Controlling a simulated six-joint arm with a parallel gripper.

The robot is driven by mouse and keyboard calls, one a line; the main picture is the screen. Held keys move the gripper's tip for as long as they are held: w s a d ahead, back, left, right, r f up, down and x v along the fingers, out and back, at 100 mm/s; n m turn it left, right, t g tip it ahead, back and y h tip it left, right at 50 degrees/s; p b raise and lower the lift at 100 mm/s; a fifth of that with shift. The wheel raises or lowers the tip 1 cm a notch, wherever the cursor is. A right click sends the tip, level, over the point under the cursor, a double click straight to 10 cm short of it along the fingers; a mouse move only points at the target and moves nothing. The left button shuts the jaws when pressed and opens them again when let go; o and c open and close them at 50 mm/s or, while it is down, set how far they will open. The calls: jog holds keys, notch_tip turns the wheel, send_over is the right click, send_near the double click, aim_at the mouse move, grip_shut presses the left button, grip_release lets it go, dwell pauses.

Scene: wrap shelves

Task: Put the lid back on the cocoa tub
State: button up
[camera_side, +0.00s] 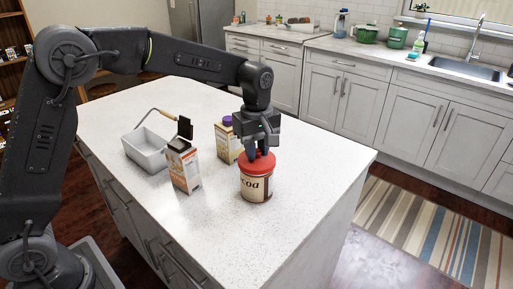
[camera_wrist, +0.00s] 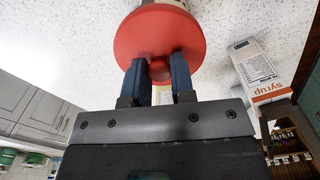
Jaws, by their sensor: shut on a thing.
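The cocoa tub (camera_side: 256,185), cream with dark lettering, stands upright on the white island top; its label edge shows behind the lid in the wrist view. The red lid (camera_side: 263,164) is at the tub's mouth, under my gripper (camera_side: 262,151). In the wrist view the round lid (camera_wrist: 135,38) covers most of the tub. My gripper (camera_wrist: 159,72) is shut on the lid's small red knob, with a blue fingertip on each side. I cannot tell whether the lid sits fully on the rim or is slightly above it.
A syrup carton (camera_side: 185,172) stands left of the tub and shows in the wrist view (camera_wrist: 260,75). A purple-capped carton (camera_side: 224,146) stands close behind the tub. The island (camera_side: 315,160) is clear to the right.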

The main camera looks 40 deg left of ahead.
jog(key=o, duration=1.5)
jog(key=shift+c, duration=0.2)
jog(key=shift+r, duration=0.15)
jog(key=shift+r, duration=3.4)
grip_shut()
jog(key=shift+f, duration=0.2)
jog(key=shift+f, duration=2.5)
